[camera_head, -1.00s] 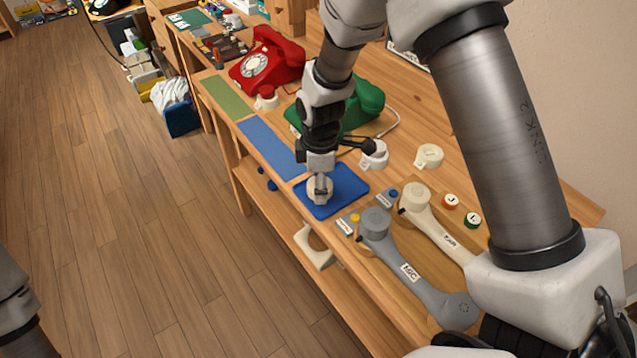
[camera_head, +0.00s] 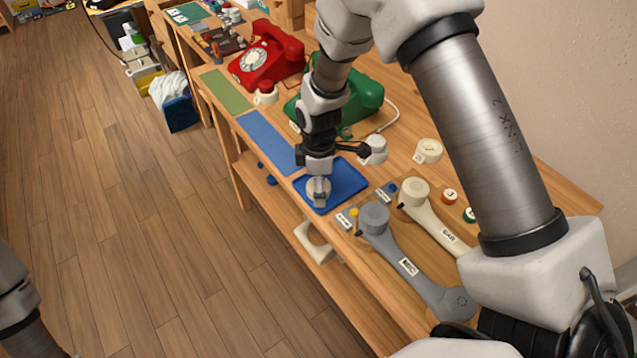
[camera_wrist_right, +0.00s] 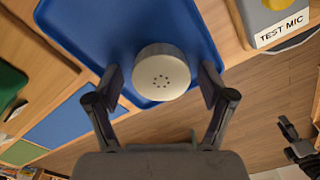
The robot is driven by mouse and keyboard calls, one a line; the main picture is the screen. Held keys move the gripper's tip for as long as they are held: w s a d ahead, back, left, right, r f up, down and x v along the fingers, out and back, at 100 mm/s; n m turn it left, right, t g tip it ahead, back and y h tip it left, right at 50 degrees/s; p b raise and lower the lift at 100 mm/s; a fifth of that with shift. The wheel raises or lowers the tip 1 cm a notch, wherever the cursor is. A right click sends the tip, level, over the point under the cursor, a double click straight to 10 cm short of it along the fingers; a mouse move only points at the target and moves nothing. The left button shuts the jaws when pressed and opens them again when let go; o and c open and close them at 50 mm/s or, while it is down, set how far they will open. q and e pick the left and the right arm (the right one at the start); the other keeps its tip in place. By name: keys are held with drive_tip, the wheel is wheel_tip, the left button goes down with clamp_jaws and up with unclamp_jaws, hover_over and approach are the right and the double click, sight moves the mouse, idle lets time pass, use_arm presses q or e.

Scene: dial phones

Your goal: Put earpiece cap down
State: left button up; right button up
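The cream earpiece cap (camera_head: 319,187), a round piece with small holes in its face, is at the blue tray (camera_head: 345,178) on the bench. In the right wrist view the cap (camera_wrist_right: 163,75) lies against the tray (camera_wrist_right: 85,25), near its edge. My right gripper (camera_head: 319,198) is low over the tray. In the wrist view its two fingers (camera_wrist_right: 161,88) stand apart on either side of the cap, with a visible gap at the left finger. It looks open around the cap.
A grey handset (camera_head: 410,262) and a cream handset (camera_head: 432,212) lie right of the tray. A green phone (camera_head: 365,95) and a red phone (camera_head: 268,55) stand behind. A blue mat (camera_head: 266,142) and a green mat (camera_head: 226,92) lie bare along the bench's front.

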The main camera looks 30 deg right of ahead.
wheel_tip(320, 180, up, 12)
drive_tip(key=shift+r, duration=0.2)
drive_tip(key=shift+s+f, duration=0.1)
idle(0.3)
